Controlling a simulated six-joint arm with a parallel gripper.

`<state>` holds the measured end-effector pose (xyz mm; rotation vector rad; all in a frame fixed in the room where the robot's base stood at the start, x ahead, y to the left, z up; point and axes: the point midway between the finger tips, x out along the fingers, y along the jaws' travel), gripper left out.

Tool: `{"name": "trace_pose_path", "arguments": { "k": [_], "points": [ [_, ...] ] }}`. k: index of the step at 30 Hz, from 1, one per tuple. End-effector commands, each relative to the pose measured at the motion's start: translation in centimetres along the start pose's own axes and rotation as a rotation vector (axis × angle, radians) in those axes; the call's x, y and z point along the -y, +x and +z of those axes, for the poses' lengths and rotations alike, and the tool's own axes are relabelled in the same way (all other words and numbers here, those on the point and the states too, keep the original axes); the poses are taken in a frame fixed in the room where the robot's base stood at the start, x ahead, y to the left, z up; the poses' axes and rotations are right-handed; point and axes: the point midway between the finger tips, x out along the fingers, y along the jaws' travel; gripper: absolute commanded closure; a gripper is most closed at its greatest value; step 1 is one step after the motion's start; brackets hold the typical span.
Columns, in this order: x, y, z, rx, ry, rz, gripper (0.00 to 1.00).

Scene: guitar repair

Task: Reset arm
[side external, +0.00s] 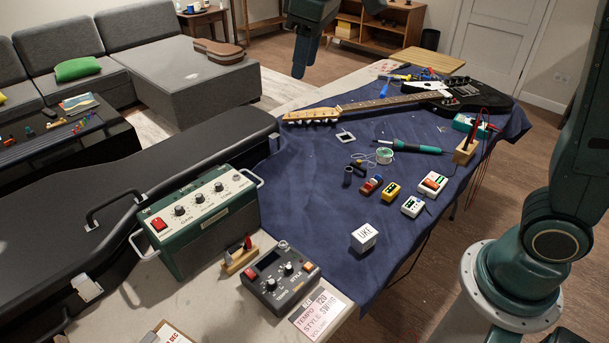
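My gripper (305,52) hangs at the top middle of the side external view, well above the far edge of the table. Its fingers point down and look close together, with nothing visible between them. From this angle I cannot tell whether they are fully shut. The rest of my arm stands at the right edge on a round pale base mount.
A blue cloth (310,210) covers the table. On it lie a black guitar (455,97), a soldering iron (415,148), a solder spool (384,156), several small pedals and a white cube (364,238). A green amplifier (195,222) and a drum machine (280,278) stand in front.

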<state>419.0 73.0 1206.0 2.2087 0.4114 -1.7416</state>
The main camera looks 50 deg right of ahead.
Motion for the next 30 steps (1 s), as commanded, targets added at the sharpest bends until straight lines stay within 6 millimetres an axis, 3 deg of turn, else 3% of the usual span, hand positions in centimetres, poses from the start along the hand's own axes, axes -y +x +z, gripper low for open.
{"name": "trace_pose_path", "arguments": {
  "k": [6,15,30],
  "points": [
    [-0.1,-2.0,5.1,-0.049,0.079,0.020,0.61],
    [0.5,-3.0,12.0,-0.115,0.187,0.046,0.61],
    [2.5,-1.0,22.9,-0.222,0.358,0.084,0.61]
  ]
}}
